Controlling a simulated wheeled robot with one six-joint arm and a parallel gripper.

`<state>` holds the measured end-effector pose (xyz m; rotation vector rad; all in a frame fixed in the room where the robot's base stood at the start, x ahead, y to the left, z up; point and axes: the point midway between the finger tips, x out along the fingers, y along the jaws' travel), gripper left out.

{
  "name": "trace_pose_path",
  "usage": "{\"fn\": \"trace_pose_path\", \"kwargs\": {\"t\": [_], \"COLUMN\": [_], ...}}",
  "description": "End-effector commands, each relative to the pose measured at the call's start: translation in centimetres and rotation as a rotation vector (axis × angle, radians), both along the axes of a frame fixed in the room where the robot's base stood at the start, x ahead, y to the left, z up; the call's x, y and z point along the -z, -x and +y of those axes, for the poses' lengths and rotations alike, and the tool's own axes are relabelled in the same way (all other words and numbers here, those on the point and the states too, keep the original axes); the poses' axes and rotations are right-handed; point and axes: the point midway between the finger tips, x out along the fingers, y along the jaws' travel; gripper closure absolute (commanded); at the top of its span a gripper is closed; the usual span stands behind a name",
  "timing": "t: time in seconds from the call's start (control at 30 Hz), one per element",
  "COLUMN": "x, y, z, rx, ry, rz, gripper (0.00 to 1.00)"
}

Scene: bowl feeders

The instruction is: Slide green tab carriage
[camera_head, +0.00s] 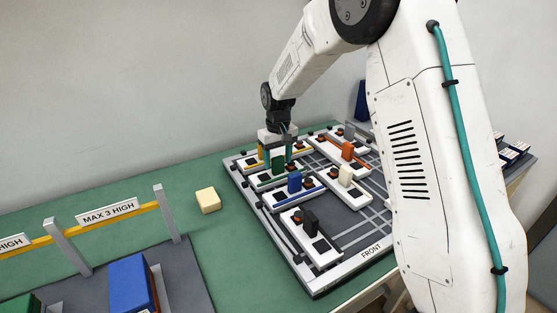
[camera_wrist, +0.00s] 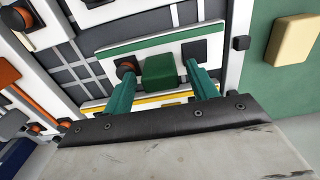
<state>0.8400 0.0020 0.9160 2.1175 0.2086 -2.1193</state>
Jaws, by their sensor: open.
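The green tab (camera_wrist: 160,72) stands on a white carriage with a green stripe (camera_wrist: 150,45), between an orange-and-black knob (camera_wrist: 126,66) and a dark square pad (camera_wrist: 194,49). In the head view the green tab (camera_head: 278,166) is at the board's far left part, partly hidden by my fingers. My gripper (camera_wrist: 161,76) is open, with one teal finger on each side of the tab and small gaps visible. My gripper (camera_head: 279,158) points down over this carriage in the head view.
The white-framed board (camera_head: 318,284) also holds carriages with blue (camera_head: 295,182), black (camera_head: 309,222), cream (camera_head: 345,175), orange (camera_head: 347,150) and grey tabs close by. A cream block (camera_head: 208,200) lies on the green table. A railed area with a blue box (camera_head: 131,285) is at front left.

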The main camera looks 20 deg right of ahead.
Motion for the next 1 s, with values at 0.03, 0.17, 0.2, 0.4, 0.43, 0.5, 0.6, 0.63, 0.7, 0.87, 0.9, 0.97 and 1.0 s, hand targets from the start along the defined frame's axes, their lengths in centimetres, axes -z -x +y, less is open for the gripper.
{"fn": "trace_pose_path", "kwargs": {"t": [0.03, 0.17, 0.2, 0.4, 0.43, 0.5, 0.6, 0.63, 0.7, 0.87, 0.9, 0.97, 1.0], "x": [0.4, 0.6, 0.7, 0.6, 0.6, 0.6, 0.6, 0.6, 0.6, 0.6, 0.6, 0.6, 0.6], "y": [0.0, 0.0, 0.0, 0.0, 0.0, 0.0, 0.0, 0.0, -0.1, -0.9, -1.1, -1.4, -1.6], "z": [0.0, 0.0, 0.0, 0.1, 0.1, 0.1, 0.0, 0.0, -0.6, -4.2, -5.2, -6.6, -7.5], "rx": [0.0, 0.0, 0.0, -0.001, -0.001, -0.001, 0.0, 0.0, 0.002, 0.005, 0.006, 0.006, 0.005], "ry": [0.0, 0.0, 0.0, 0.0, 0.0, 0.0, 0.0, 0.0, 0.0, 0.001, 0.001, 0.001, 0.001], "rz": [0.001, -0.001, -0.001, -0.001, -0.001, -0.001, -0.001, -0.001, -0.001, -0.002, -0.002, -0.001, -0.002], "gripper": [0.42, 0.42, 0.42, 0.58, 0.67, 0.86, 1.0, 1.0, 1.0, 1.0, 1.0, 1.0, 1.0]}}
